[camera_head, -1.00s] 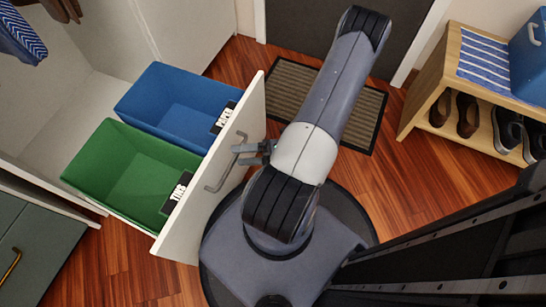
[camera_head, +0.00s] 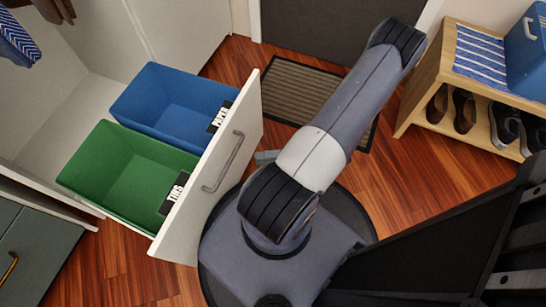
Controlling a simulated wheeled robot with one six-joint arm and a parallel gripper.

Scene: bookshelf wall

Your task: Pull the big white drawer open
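The big white drawer (camera_head: 245,130) is pulled out from the cabinet at the left. It holds a blue bin (camera_head: 172,108) and a green bin (camera_head: 128,172), both empty inside. Its grey bar handle (camera_head: 224,162) is on the front panel, facing my arm. My gripper (camera_head: 266,157) is mostly hidden behind my arm's white wrist part; only a grey piece of it shows. It is to the right of the handle, with a gap between them, and is not on the handle. Its fingers cannot be made out.
A wooden shoe bench (camera_head: 455,92) with several shoes and a blue box (camera_head: 525,50) stands at the right. A striped doormat (camera_head: 300,88) lies before the dark door. A grey-green cabinet (camera_head: 38,245) is at lower left.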

